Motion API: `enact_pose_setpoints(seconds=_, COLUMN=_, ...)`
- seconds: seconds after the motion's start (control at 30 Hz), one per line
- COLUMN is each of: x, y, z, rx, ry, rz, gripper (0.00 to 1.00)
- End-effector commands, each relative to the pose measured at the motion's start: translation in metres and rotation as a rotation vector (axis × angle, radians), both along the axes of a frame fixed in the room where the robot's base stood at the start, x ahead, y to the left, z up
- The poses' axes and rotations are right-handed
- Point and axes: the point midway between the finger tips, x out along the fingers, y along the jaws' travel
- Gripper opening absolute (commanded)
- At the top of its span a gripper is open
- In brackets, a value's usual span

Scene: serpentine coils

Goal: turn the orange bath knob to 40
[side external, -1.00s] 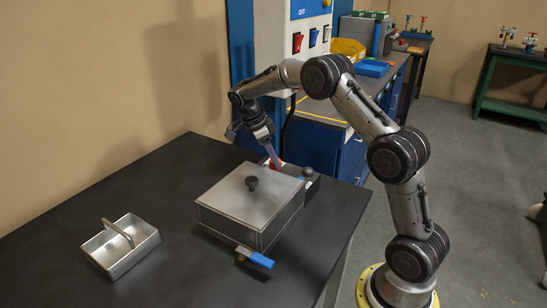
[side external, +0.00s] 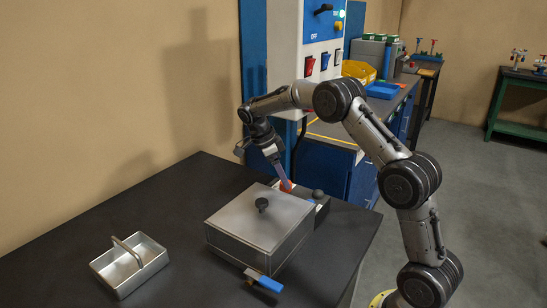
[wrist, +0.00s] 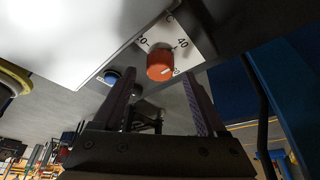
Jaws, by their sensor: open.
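The orange bath knob (wrist: 159,66) sits on a white dial plate (wrist: 196,44) in the wrist view. The dial reads 40 at upper right of the knob; other numbers are partly cut or hidden. A pale mark shows on the knob's lower right, but its exact reading is unclear. In the side view a bit of the knob (side external: 287,187) shows at the back of the metal bath (side external: 260,220). My gripper (wrist: 157,88) is open, with one finger on each side of the knob in the wrist view, apparently not touching it. It also shows in the side view (side external: 285,179).
A blue-handled tap (side external: 264,281) sticks out at the front. A metal tray with a handle (side external: 129,265) stands at left. A dark round knob (side external: 318,194) sits right of my gripper. The table's left side is mostly clear.

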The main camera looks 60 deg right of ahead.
Motion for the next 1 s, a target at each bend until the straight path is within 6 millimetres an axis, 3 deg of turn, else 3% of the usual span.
enact_pose_setpoints(seconds=0.5, x=0.029, y=0.029, z=0.095, rx=0.001, ry=-0.003, rz=0.001, gripper=0.75)
enact_pose_setpoints(seconds=0.7, x=0.033, y=0.033, z=0.111, rx=0.001, ry=-0.002, rz=0.002, gripper=0.75)
enact_pose_setpoints(seconds=1.0, x=0.033, y=0.034, z=0.113, rx=0.002, ry=0.000, rz=0.001, gripper=0.75)
